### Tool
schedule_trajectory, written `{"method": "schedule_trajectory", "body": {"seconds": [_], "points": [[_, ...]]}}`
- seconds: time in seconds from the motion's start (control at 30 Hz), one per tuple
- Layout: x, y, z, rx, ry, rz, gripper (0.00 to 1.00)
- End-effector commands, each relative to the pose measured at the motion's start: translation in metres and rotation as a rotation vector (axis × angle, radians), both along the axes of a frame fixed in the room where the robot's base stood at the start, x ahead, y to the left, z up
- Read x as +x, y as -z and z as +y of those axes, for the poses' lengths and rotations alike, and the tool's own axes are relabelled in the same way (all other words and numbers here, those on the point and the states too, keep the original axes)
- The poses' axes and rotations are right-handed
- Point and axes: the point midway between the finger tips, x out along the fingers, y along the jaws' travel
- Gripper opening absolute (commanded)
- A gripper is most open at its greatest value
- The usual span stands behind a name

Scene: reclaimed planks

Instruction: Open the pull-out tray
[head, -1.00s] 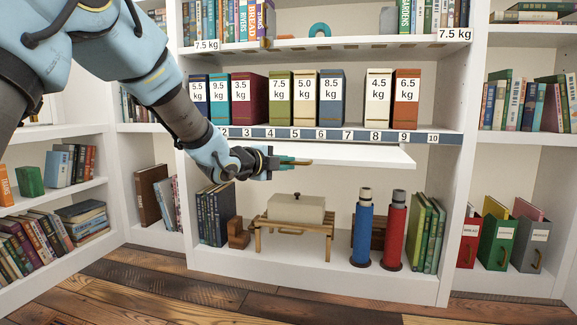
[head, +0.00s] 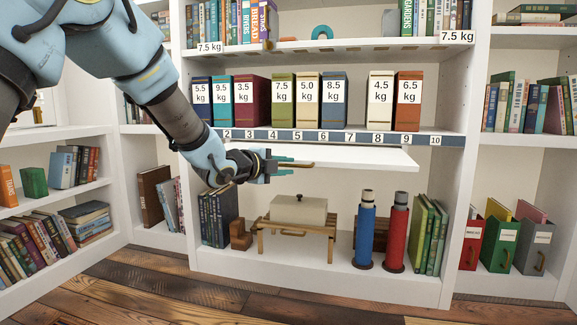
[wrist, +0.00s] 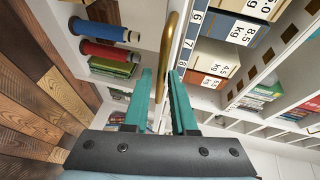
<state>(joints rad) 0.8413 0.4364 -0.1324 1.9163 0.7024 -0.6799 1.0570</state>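The pull-out tray (head: 365,156) is a white board just below the numbered shelf strip, with part of its top showing in front of the strip. Its brass bar handle (head: 306,165) is at the tray's left part; it shows close up in the wrist view (wrist: 171,38). My gripper (head: 290,166) reaches it from the left. In the wrist view my gripper's two teal fingers (wrist: 160,85) are apart, with the near end of the handle between them. I see gaps beside the bar, so no firm hold shows. The tray's underside is hidden in the head view.
Weight-labelled binders (head: 308,100) stand on the shelf above the tray. Below are a lidded box on a wooden stand (head: 298,212), a blue roll (head: 365,230), a red roll (head: 396,235) and books (head: 428,235). The plank floor (head: 250,305) in front is clear.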

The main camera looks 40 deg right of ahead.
Motion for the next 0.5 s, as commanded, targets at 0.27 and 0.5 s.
{"method": "schedule_trajectory", "body": {"seconds": [0.27, 0.5], "points": [[-0.009, -0.014, 0.054, 0.000, -0.002, 0.000, 0.25], [-0.015, -0.018, 0.086, 0.000, -0.001, 0.000, 0.25]]}}
